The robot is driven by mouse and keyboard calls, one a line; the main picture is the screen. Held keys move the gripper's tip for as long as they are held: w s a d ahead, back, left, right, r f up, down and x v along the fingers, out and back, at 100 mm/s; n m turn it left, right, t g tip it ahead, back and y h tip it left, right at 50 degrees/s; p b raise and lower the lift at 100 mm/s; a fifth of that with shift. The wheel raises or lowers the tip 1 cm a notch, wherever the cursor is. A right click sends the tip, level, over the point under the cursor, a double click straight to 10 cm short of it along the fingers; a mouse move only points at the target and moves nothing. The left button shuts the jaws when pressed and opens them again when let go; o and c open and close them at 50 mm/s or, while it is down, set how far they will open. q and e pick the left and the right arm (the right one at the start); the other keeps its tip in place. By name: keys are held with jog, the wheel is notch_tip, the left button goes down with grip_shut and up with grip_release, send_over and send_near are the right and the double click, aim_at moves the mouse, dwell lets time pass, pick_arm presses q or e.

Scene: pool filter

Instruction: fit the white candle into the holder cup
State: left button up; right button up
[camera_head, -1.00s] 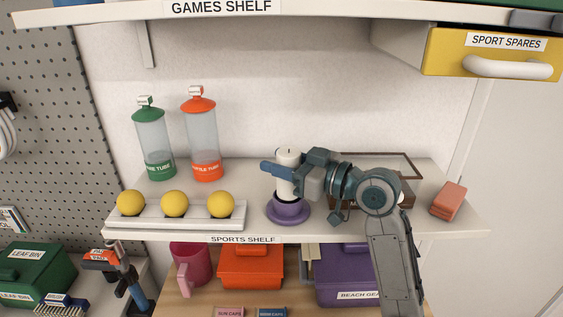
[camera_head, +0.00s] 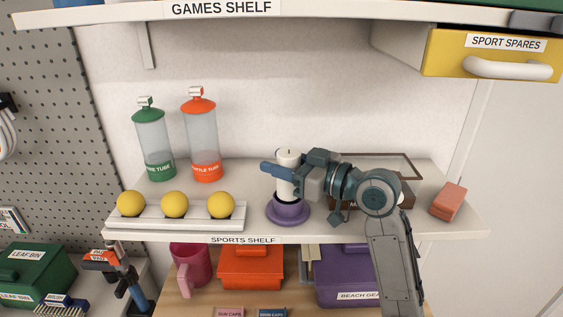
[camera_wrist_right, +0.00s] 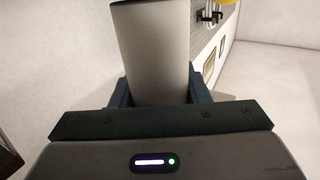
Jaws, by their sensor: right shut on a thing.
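The white candle (camera_head: 288,160) stands upright at the purple holder cup (camera_head: 289,212) on the sports shelf. My right gripper (camera_head: 285,174) is shut on the candle, coming in from the right. In the right wrist view the candle (camera_wrist_right: 153,50) stands between the fingers of the right gripper (camera_wrist_right: 155,90). The candle's lower end is at the cup's mouth; the fingers and cup rim hide how deep it sits. My left gripper is not in view.
A white tray (camera_head: 170,222) with yellow balls stands to the left on the shelf. A green-capped tube (camera_head: 154,140) and an orange-capped tube (camera_head: 203,135) stand behind it. A dark-framed box (camera_head: 400,160) is behind my right arm, and a reddish block (camera_head: 448,202) lies at the right.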

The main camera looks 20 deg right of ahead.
jog(key=shift+f+b, duration=0.5)
jog(key=shift+f, duration=0.15)
jog(key=shift+r+p, duration=0.55)
jog(key=shift+r, duration=0.05)
jog(key=o, duration=1.1)
